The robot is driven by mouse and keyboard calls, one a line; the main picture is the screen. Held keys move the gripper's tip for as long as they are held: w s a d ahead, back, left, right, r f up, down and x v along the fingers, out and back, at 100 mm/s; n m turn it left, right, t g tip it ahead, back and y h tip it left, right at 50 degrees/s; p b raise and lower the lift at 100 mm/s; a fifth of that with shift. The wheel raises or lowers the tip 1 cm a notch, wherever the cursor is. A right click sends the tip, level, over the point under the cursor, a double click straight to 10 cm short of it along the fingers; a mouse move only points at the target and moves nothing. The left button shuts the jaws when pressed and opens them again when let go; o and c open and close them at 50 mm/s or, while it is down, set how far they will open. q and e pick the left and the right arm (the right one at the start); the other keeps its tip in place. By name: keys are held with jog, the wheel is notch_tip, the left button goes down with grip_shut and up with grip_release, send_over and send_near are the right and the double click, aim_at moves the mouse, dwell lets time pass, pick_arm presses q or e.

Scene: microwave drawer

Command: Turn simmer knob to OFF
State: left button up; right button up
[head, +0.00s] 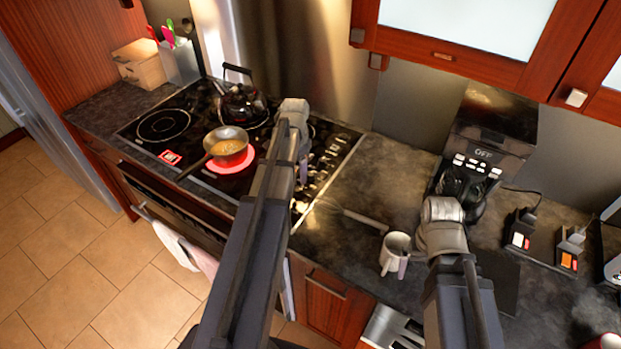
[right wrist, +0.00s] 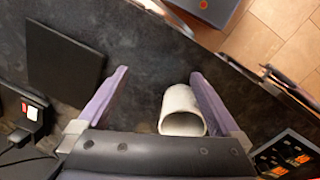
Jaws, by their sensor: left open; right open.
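The cooktop (head: 145,148) has a column of control knobs (head: 330,158) along its right side. They are small and partly hidden by my left arm, so I cannot tell which is the simmer knob or where it points. A burner (head: 207,164) glows red under a pan (head: 230,141) of yellowish food. My left gripper (head: 303,172) is over the right side of the cooktop by the knobs, mostly hidden by its own arm; it is open. My right gripper (right wrist: 160,80) is open over the counter, with a white mug (right wrist: 181,108) near its right finger in the right wrist view.
A black kettle (head: 240,104) stands on the back of the cooktop. A coffee maker (head: 485,150) stands on the counter (head: 375,175) at the right. The mug also shows in the head view (head: 392,247). A dark flat square (right wrist: 65,65) lies on the counter.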

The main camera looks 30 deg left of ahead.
aim_at(298, 189)
pick_arm(q)
jog(key=shift+f, duration=0.1)
pick_arm(e)
jog(key=shift+d+f, duration=0.1)
jog(key=shift+f, duration=0.05)
pick_arm(q)
notch_tip(298, 189, down, 8)
jog(key=b, duration=0.8)
jog(key=shift+r, duration=0.2)
pick_arm(e)
notch_tip(298, 189, down, 8)
jog(key=shift+r, duration=0.2)
pick_arm(q)
grip_shut()
